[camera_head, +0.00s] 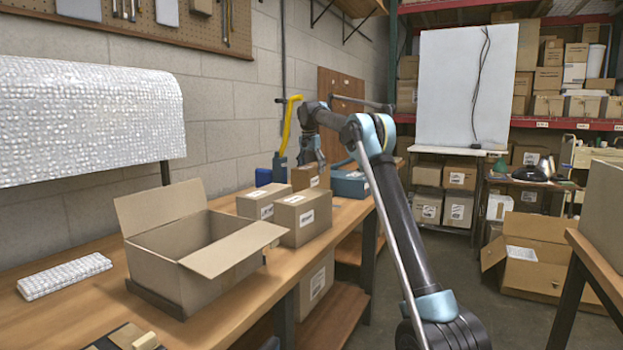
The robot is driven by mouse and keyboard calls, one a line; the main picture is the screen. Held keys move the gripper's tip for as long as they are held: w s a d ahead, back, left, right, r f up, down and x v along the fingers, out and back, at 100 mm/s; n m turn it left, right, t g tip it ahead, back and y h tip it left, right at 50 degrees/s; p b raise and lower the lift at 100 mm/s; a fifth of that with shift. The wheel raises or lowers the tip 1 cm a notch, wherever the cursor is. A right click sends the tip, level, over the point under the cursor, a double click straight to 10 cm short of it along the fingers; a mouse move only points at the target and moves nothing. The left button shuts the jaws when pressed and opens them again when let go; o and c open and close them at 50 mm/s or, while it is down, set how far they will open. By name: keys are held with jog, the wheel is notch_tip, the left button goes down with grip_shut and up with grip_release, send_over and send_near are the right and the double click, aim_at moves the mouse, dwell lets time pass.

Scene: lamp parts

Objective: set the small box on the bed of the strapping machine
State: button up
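My gripper (315,164) points down at the far end of the workbench, right over a small brown box (306,179). Its fingertips are at the top of this box; I cannot tell whether they touch or grip it. Two more closed brown boxes with white labels, one on the left (256,204) and a nearer one (301,219), stand side by side in front of it. A low blue-teal unit (349,184) just right of the far box may be the strapping machine; its bed is not clearly visible.
A large open carton (190,254) stands on the near bench (338,216), flaps spread. A bubble-wrap strip (65,276) lies left of it. A yellow-handled blue tool (284,140) stands near the wall. An open carton (540,262) is on the floor at right.

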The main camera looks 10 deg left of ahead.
jog(key=shift+f, duration=1.6)
jog(key=o, duration=2.1)
jog(key=r, duration=0.4)
jog(key=s+r, duration=0.1)
jog(key=r, duration=0.7)
jog(key=shift+s+a, duration=0.3)
